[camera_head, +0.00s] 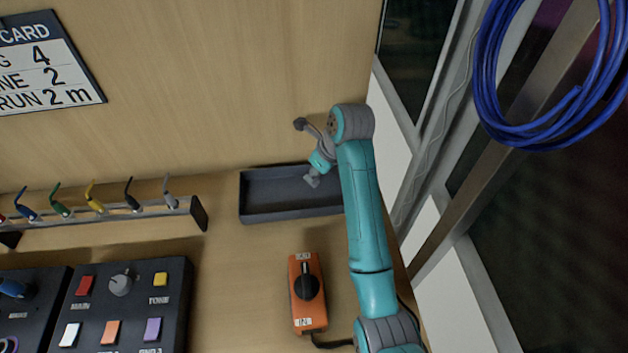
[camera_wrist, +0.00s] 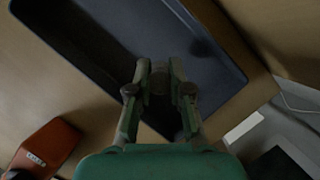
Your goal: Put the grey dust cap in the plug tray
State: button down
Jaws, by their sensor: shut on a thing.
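The plug tray (camera_head: 290,216) is a dark, shallow rectangular tray on the wooden worktop, at the middle of the head view. It also fills the upper middle of the wrist view (camera_wrist: 218,62). My gripper (camera_head: 312,181) is over the tray, toward its right part, pointing down. In the wrist view my gripper (camera_wrist: 160,80) is shut on a small dark thing, taken to be the grey dust cap (camera_wrist: 160,78); it is dim and mostly covered by the fingers. The visible tray floor looks empty.
An orange box with a black knob (camera_head: 306,292) stands in front of the tray. A rack (camera_head: 200,213) with several coloured plugs is to the left, above a button panel (camera_head: 130,300). A blue cable coil (camera_head: 545,130) hangs at upper right.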

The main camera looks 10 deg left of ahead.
aim_at(317, 178)
jog(key=shift+f, duration=1.75)
jog(key=shift+f, duration=0.15)
jog(key=c, duration=1.1)
grip_release()
